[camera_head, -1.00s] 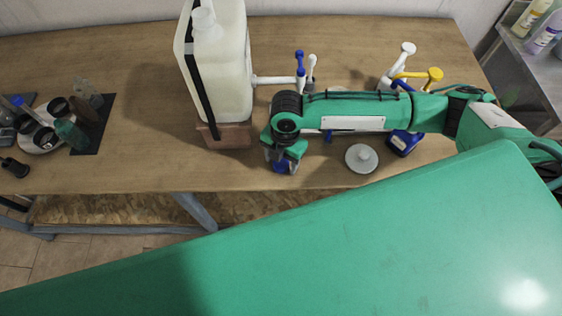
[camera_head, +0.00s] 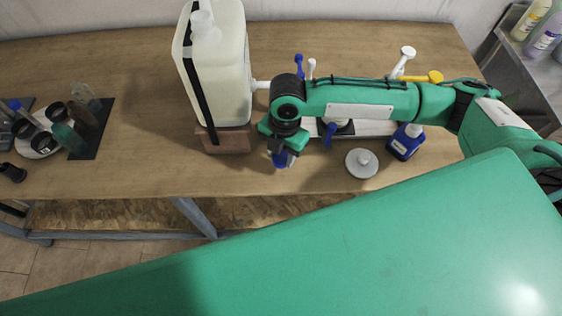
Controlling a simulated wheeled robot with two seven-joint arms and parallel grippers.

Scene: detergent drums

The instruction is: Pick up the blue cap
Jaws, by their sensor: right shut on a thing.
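The blue cap (camera_head: 281,159) is between the fingers of my right gripper (camera_head: 281,153), near the front edge of the wooden table (camera_head: 150,160). The gripper points down and is shut on the cap; its fingers hide part of it. I cannot tell clearly how far the cap is above the tabletop. My left gripper is not in view.
A large white drum (camera_head: 217,70) on a brown block (camera_head: 224,140) stands left of my right gripper. A white round lid (camera_head: 361,163) and a blue bottle (camera_head: 405,142) are to the right. A plate with dark cups (camera_head: 45,141) is far left. The table's front middle is clear.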

